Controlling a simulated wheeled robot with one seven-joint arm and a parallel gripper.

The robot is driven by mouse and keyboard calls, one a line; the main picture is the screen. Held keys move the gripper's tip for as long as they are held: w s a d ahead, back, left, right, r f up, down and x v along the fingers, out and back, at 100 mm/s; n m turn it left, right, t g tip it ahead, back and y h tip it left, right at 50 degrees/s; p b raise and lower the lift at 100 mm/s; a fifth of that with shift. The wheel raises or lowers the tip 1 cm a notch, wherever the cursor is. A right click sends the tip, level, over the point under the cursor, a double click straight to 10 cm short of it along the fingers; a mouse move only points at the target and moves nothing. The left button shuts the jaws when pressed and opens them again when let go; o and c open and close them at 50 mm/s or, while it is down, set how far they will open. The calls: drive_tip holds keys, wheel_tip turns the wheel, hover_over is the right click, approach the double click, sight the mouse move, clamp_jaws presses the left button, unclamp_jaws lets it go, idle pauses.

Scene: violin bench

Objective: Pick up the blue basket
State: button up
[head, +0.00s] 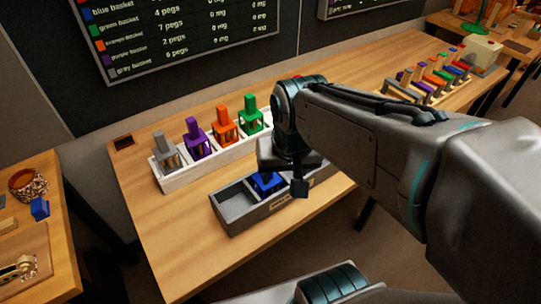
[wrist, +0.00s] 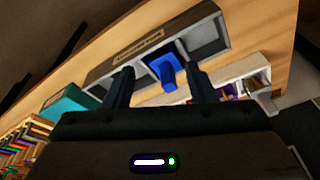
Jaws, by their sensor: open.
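The blue basket (head: 267,183) sits in a compartment of a grey tray (head: 235,222) near the front of the bench. My gripper (head: 285,185) is above the tray and hides part of the basket in the head view. In the wrist view the blue basket (wrist: 166,68) shows its upright blue handle between the two spread fingers of my gripper (wrist: 160,90). The fingers are open, and a gap shows on each side of the handle. I cannot tell how far below the fingertips the handle is.
A white rack (head: 200,172) behind the tray holds a grey basket (head: 167,152), purple basket (head: 198,138), orange basket (head: 224,125) and green basket (head: 251,115). A peg rack (head: 430,83) stands at the right. The bench (head: 150,225) is bare left of the tray. A sign board (head: 180,35) hangs behind.

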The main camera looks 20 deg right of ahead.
drive_tip(key=w+m+g, duration=0.3)
drive_tip(key=w+m, duration=1)
wheel_tip(320, 180, down, 8)
drive_tip(key=shift+a+r+p, duration=0.1)
drive_tip(key=shift+r+p, duration=0.1)
drive_tip(key=shift+p, duration=0.25)
drive_tip(key=shift+s+f, duration=0.1)
drive_tip(key=shift+f, duration=2.55)
clamp_jaws()
